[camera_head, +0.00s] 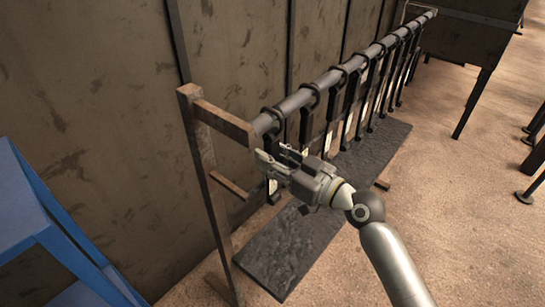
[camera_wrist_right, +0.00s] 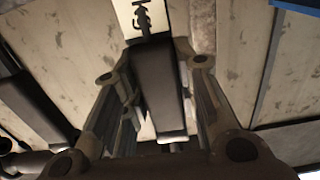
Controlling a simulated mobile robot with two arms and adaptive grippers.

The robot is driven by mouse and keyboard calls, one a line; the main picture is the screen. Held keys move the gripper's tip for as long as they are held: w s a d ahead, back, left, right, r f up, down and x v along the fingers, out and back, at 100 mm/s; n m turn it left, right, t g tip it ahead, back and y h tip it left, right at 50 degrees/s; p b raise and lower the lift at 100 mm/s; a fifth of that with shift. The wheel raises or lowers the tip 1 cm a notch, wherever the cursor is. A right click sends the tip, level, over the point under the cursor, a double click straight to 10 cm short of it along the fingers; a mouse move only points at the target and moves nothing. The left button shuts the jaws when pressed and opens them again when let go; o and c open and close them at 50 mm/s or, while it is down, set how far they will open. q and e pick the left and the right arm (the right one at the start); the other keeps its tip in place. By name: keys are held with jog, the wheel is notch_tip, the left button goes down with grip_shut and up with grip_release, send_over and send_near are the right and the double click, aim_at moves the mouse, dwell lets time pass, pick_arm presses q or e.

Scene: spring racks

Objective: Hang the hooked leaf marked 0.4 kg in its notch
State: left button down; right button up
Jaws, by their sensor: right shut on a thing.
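My right gripper (camera_head: 274,162) is at the near end of a rack bar (camera_head: 300,98), just below it. In the wrist view my right gripper (camera_wrist_right: 155,75) is shut on a dark flat leaf (camera_wrist_right: 158,90). A white label with "kg" (camera_wrist_right: 143,17) shows beyond it; the number is cut off. In the head view a white label (camera_head: 272,188) shows below the gripper. A hook (camera_head: 271,114) is around the bar's near end; the gripper hides whether it belongs to the held leaf. I cannot tell if the held leaf rests in a notch. My left gripper is out of view.
Several hooked dark leaves (camera_head: 333,103) with white labels hang along the bar towards the back. A wooden post (camera_head: 208,180) with a crosspiece carries the near end. A dark mat (camera_head: 285,250) lies below. A blue frame (camera_head: 40,215) stands at left.

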aim_at(276, 146)
jog(key=shift+r, duration=0.1)
grip_shut()
jog(key=shift+r, duration=0.15)
jog(key=shift+r+p, duration=1.1)
jog(key=shift+r, duration=0.15)
jog(key=shift+d, duration=0.1)
jog(key=shift+s+d+r, duration=0.15)
jog(key=shift+d+r, duration=0.05)
jog(key=shift+r, duration=0.15)
